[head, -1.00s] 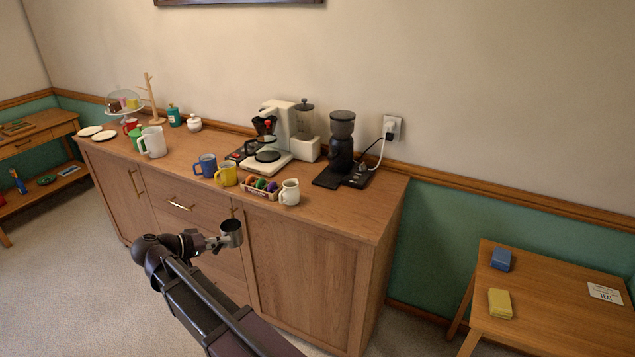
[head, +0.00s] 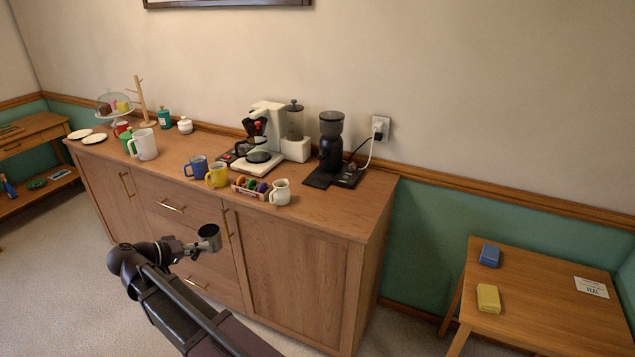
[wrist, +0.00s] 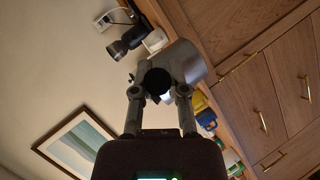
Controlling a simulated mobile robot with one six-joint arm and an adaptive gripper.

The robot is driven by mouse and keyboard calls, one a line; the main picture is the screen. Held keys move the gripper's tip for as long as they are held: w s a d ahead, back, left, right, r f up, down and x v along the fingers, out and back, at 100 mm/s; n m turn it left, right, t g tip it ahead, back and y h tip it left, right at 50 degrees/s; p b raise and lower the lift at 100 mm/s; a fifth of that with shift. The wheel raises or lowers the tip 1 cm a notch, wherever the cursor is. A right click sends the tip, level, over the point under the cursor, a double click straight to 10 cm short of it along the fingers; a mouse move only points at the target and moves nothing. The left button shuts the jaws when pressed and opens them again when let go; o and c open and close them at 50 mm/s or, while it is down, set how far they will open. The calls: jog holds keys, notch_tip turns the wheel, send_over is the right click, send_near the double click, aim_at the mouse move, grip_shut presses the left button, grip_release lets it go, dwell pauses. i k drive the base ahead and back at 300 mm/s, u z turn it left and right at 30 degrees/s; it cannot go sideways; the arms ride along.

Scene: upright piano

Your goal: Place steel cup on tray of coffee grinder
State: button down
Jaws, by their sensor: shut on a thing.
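My gripper (head: 194,247) is shut on a steel cup (head: 209,238) and holds it in front of the sideboard, below its top. In the wrist view the cup (wrist: 183,63) sits between the fingers of my gripper (wrist: 159,88). The black coffee grinder (head: 331,142) stands at the back right of the sideboard top. Its flat black tray (head: 317,181) lies at its foot and looks bare. The cup is well apart from the grinder, to its front left.
The sideboard (head: 290,230) also carries a white coffee maker (head: 262,135), a blue mug (head: 197,167), a yellow mug (head: 217,176), a pod basket (head: 249,187) and a cream jug (head: 280,192). The jug stands in front of the grinder. A plugged cord (head: 374,148) runs beside it.

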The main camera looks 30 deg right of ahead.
aim_at(319, 184)
jog(key=u, duration=0.1)
jog(key=k, duration=1)
jog(key=z, duration=0.6)
jog(key=i, duration=1)
jog(key=z, duration=0.05)
